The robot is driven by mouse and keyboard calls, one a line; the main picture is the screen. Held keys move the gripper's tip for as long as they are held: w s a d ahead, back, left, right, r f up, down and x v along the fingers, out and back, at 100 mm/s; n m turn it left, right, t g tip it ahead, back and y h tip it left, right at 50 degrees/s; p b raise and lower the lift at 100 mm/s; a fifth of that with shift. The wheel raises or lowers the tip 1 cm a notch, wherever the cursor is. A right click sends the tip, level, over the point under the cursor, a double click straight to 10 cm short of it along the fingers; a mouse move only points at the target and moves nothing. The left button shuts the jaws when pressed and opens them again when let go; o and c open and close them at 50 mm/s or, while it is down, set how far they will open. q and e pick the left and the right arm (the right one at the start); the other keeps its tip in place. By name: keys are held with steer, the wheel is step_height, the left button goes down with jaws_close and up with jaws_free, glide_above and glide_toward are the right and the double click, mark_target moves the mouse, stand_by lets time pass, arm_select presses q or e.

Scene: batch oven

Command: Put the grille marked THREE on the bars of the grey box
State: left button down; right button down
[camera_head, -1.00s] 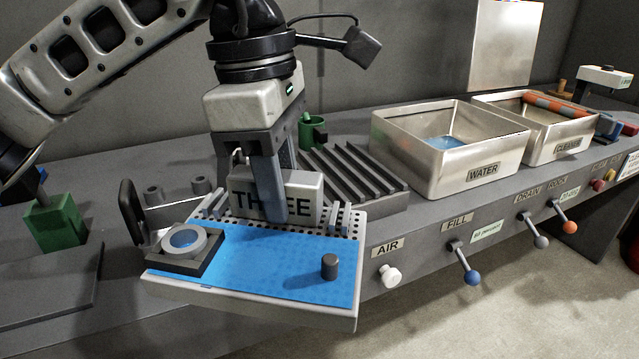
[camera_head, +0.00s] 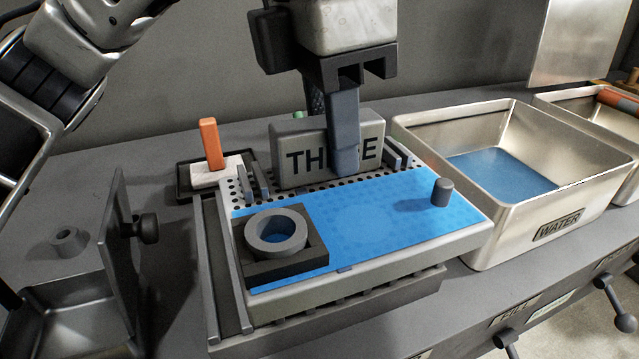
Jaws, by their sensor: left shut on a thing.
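The grille marked THREE is a pale plate (camera_head: 460,246) with a perforated strip along its back, a blue surface and an upright grey block (camera_head: 300,140) lettered THREE. The gripper hides part of the lettering. My left gripper (camera_head: 345,160) comes down from above and is shut on that block. A dark ring on a square base (camera_head: 285,262) and a small dark peg (camera_head: 442,192) are on the blue surface. The grey bars (camera_head: 222,275) show along the left side and below the front edge of the grille, which covers the rest. I cannot tell whether the grille touches them. My right gripper is not in view.
The metal WATER tank (camera_head: 480,238) stands close on the right, holding blue liquid. A dark tray (camera_head: 186,180) with a white block and orange handle (camera_head: 210,143) is behind left. A grey fixture with an upright plate (camera_head: 118,265) stands at lower left.

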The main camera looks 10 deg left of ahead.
arm_select(q)
steer(key=shift+w+a+f+p, duration=0.2)
steer(key=shift+w+a+f, duration=1.45)
steer(key=shift+f, duration=0.45)
steer(key=shift+w+a+f+p, duration=0.2)
steer(key=shift+w+a+f, duration=1.5)
steer(key=shift+f, duration=0.45)
steer(key=shift+w+a+f+p, duration=0.2)
steer(key=shift+w+a+f, duration=1.45)
steer(key=shift+f, duration=0.45)
steer(key=shift+w+d, duration=0.1)
steer(key=shift+d, duration=0.05)
steer(key=shift+f, duration=0.1)
steer(key=c, duration=1.5)
jaws_free()
steer(key=shift+f, duration=0.15)
steer(key=shift+c, duration=0.2)
steer(key=o, duration=0.4)
